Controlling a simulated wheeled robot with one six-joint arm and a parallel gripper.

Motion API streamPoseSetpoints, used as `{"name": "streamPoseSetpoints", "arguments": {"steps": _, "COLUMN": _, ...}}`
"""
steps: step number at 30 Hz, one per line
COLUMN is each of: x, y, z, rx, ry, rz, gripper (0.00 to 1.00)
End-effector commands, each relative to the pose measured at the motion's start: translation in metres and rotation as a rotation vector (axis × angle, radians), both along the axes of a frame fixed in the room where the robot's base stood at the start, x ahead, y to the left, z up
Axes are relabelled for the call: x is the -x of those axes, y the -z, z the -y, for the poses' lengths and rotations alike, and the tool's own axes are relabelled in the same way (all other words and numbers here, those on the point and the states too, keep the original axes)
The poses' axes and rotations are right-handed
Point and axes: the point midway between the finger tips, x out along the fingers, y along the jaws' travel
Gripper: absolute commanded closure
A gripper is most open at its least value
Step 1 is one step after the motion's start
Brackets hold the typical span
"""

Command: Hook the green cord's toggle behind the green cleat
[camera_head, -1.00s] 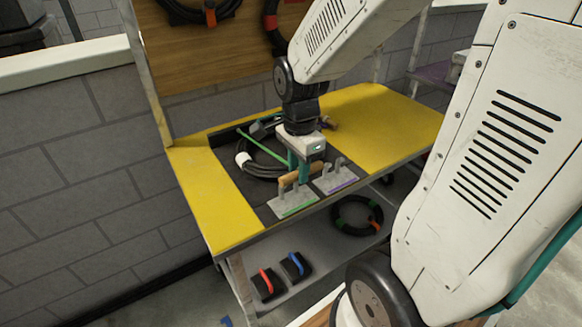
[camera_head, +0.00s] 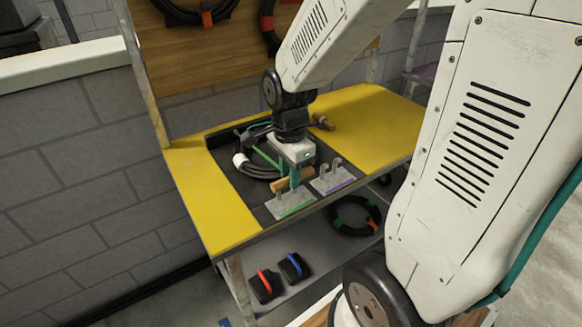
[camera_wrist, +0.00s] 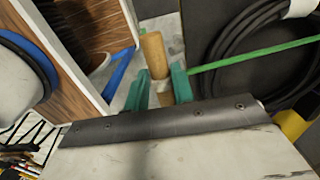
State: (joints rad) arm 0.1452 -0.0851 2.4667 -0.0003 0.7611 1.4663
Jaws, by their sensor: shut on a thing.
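The green cleat (camera_head: 290,206) is a grey plate with a green stripe and upright prongs, at the front edge of the dark bench strip. My gripper (camera_head: 295,181) is shut on the wooden toggle (camera_head: 279,186) right by the prongs. In the head view the toggle lies just behind or over them; I cannot tell whether it touches. In the wrist view the toggle (camera_wrist: 153,55) sticks out beyond my two green fingertips (camera_wrist: 160,85). The green cord (camera_wrist: 255,56) runs from the right to the fingers; part of it also shows in the head view (camera_head: 265,156).
A purple-striped cleat (camera_head: 333,181) stands close on the right. A coiled black hose (camera_head: 252,172) and a hammer (camera_head: 322,121) lie behind. Yellow bench areas (camera_head: 375,125) are clear. The lower shelf holds red- and blue-handled blocks (camera_head: 266,285) and another coil (camera_head: 354,215).

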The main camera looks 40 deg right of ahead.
Motion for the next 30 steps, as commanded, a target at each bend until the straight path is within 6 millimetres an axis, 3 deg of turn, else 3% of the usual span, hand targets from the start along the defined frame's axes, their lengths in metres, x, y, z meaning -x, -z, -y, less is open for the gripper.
{"name": "streamPoseSetpoints", "arguments": {"steps": 15, "x": -0.004, "y": 0.056, "z": 0.000, "rx": -0.002, "ry": -0.001, "rz": -0.014, "gripper": 1.00}}
{"name": "streamPoseSetpoints", "arguments": {"steps": 30, "x": 0.004, "y": 0.047, "z": -0.011, "rx": -0.003, "ry": -0.008, "rz": -0.002, "gripper": 1.00}}
